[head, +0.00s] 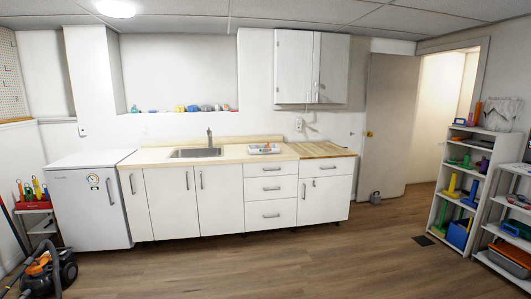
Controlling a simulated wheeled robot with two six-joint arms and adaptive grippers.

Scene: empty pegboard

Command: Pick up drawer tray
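A small white tray (264,149) sits on the light wooden countertop, right of the sink and above the stack of drawers. It looks like the drawer tray. Small coloured items seem to lie in it, too small to make out. It is far across the room. Neither of my grippers shows in the head view.
White cabinets and drawers (271,196) run under the counter (222,155), with a sink (196,153). A white fridge (88,205) stands left, a vacuum cleaner (62,268) in front. Shelves (462,185) with coloured items stand right. The middle floor (270,262) is clear.

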